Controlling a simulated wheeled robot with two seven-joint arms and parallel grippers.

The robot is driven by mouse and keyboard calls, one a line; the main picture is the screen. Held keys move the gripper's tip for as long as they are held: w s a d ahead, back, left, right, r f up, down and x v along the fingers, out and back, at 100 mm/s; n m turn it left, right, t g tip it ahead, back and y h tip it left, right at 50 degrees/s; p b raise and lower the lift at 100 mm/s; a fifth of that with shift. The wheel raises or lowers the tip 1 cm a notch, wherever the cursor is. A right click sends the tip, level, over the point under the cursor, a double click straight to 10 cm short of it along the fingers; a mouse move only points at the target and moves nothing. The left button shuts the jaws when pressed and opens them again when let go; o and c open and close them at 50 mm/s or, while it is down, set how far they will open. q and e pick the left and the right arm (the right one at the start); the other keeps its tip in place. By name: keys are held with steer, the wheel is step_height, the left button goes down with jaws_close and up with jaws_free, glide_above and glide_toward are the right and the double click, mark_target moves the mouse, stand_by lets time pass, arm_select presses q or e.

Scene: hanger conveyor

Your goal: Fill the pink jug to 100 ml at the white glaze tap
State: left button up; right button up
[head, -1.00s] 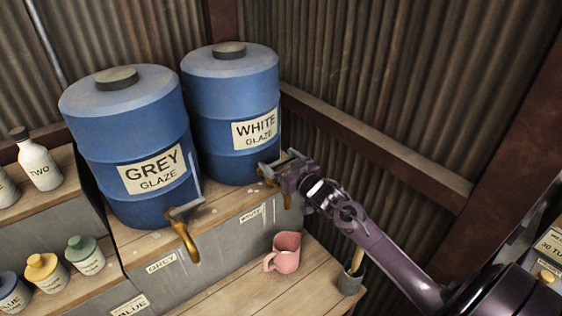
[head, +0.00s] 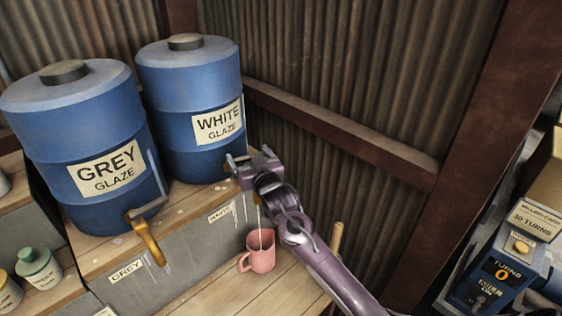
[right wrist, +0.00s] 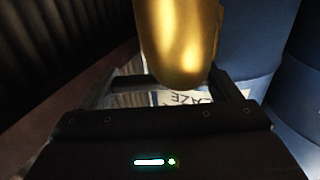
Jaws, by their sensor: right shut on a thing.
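The pink jug (head: 262,258) stands upright on the lower wooden shelf, below the white glaze tap. A thin white stream runs down from the tap into its mouth; its level cannot be read. The white glaze drum (head: 195,105) stands on the upper ledge. My right gripper (head: 237,165) is at that tap, shut on its handle, and hides most of the tap. In the right wrist view the tap's rounded brass body (right wrist: 180,45) shows close up above the gripper (right wrist: 175,88). My left gripper is out of view.
The grey glaze drum (head: 80,150) with its brass tap (head: 147,238) stands left. Bottles (head: 38,268) are at lower left. A wooden handle (head: 336,236) rises behind my right arm. A blue turns counter (head: 500,275) is at far right. Shelf left of the jug is clear.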

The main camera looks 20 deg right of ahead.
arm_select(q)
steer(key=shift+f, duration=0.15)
arm_select(e)
steer(key=shift+f+h, duration=0.15)
steer(key=shift+h, duration=0.15)
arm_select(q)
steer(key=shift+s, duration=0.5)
arm_select(e)
steer(key=o, duration=1.3)
steer(key=shift+c, duration=0.2)
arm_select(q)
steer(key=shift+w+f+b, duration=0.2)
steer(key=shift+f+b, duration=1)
arm_select(e)
steer(key=s, duration=0.8)
